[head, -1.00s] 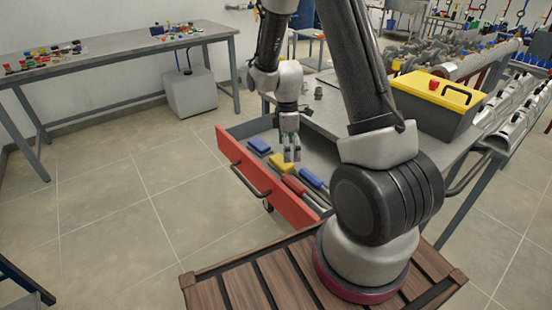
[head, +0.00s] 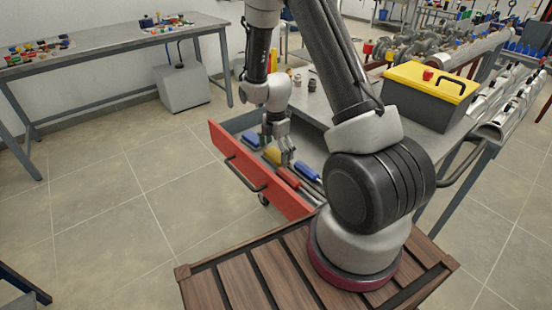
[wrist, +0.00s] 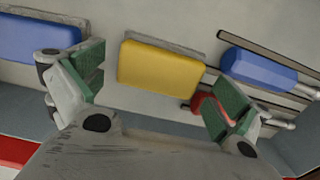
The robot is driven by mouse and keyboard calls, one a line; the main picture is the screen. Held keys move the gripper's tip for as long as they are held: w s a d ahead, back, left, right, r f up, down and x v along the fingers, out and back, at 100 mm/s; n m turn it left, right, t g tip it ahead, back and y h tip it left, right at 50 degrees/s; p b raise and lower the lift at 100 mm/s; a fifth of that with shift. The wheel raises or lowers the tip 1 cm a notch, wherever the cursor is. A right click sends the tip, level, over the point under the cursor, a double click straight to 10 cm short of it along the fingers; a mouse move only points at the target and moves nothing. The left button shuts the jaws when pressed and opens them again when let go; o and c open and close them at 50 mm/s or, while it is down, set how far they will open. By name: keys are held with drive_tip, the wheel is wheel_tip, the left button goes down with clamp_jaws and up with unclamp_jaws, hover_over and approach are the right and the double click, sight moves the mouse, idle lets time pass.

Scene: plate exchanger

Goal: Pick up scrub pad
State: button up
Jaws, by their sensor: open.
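A yellow pad with a grey rough layer along one edge lies in the open drawer, seen in the head view (head: 272,155) and in the wrist view (wrist: 160,70). A similar blue pad with a grey layer (wrist: 38,38) lies to its left; it also shows in the head view (head: 250,139). My gripper (head: 279,149) is open above the drawer, pointing down. In the wrist view its green-lined fingers stand on either side of the yellow pad, with nothing held. I cannot tell how high the fingertips are above the pad.
The red-fronted drawer (head: 231,167) also holds a red-handled tool (head: 290,178) and a blue-handled tool (wrist: 258,68) right of the yellow pad. The red one lies close to the right finger. A yellow-lidded toolbox (head: 430,95) stands on the workbench.

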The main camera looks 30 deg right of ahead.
sight(276, 154)
drive_tip(key=shift+f, duration=0.25)
drive_tip(key=c, duration=1)
wheel_tip(276, 154, up, 10)
